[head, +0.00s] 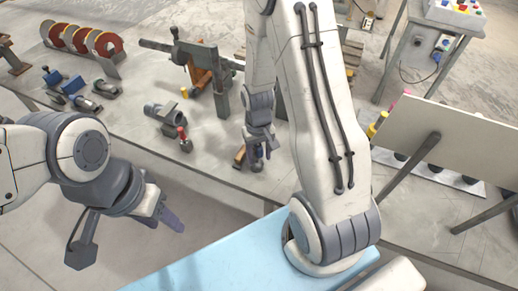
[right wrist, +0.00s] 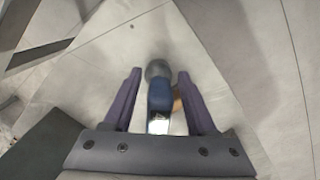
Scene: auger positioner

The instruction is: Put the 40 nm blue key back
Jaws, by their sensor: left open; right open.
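My right gripper (head: 258,160) points down close to the table's front edge in the head view. In the right wrist view its two purple fingers (right wrist: 158,100) are spread apart. Between them is a blue-bodied tool (right wrist: 159,96) with a rounded grey end and a shiny part towards me; gaps show on both sides. It looks like the blue key, but no 40 nm marking is legible. In the head view it is largely hidden by the gripper. My left gripper (head: 166,213) is open and empty, in front of the table edge.
A red-topped tool (head: 183,138) and a grey clamp-like part (head: 163,118) lie left of my right gripper. A pale panel (head: 455,135) stands at right, with a yellow handle (head: 376,123) beside it. Blue-and-grey devices (head: 70,87) and a disc rack (head: 85,45) are far left.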

